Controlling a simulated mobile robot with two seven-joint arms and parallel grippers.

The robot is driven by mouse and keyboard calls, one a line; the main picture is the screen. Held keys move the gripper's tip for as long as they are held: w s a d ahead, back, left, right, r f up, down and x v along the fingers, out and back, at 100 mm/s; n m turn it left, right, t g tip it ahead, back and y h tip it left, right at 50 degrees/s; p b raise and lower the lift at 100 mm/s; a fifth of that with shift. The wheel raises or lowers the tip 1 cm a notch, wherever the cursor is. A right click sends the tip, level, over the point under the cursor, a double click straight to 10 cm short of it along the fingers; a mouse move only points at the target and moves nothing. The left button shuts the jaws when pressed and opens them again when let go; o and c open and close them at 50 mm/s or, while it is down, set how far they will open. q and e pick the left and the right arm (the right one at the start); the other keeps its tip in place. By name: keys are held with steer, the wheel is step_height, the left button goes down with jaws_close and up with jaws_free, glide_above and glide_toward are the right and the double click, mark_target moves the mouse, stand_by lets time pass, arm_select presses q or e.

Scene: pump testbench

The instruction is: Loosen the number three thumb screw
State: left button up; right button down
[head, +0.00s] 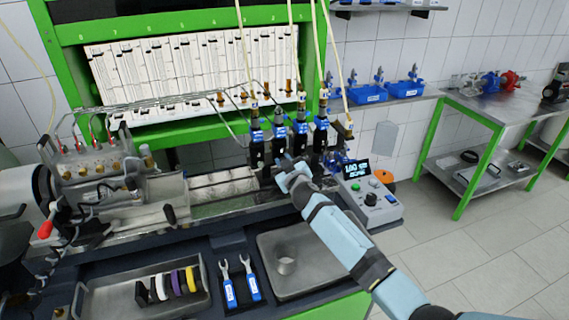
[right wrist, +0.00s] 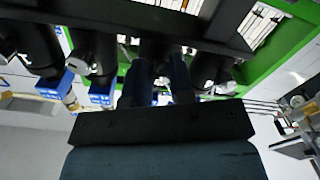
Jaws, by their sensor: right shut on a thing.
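Blue and black injectors (head: 256,135), (head: 279,130), (head: 300,127) and (head: 321,125) stand upright in the row. My left gripper is not in view.
A control box (head: 369,199) with a lit display stands right of the clamps. In front lie a tray (head: 85,300) with coloured rings, two blue-handled wrenches (head: 229,287) and a metal tray (head: 312,262) with a cup. The pump (head: 95,165) is at left.

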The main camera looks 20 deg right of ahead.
steer(key=n, duration=0.4)
steer(key=shift+n, duration=0.3)
steer(key=n, duration=0.4)
steer(key=shift+n, duration=0.3)
steer(key=n, duration=0.5)
steer(key=shift+p, duration=0.35)
steer(key=shift+n+p, duration=0.35)
steer(key=shift+n, duration=1.75)
steer(key=shift+h, duration=0.3)
steer(key=c, duration=1)
jaws_free()
steer(key=s, duration=1.4)
steer(key=shift+d+b, duration=0.15)
steer(key=shift+b, duration=0.25)
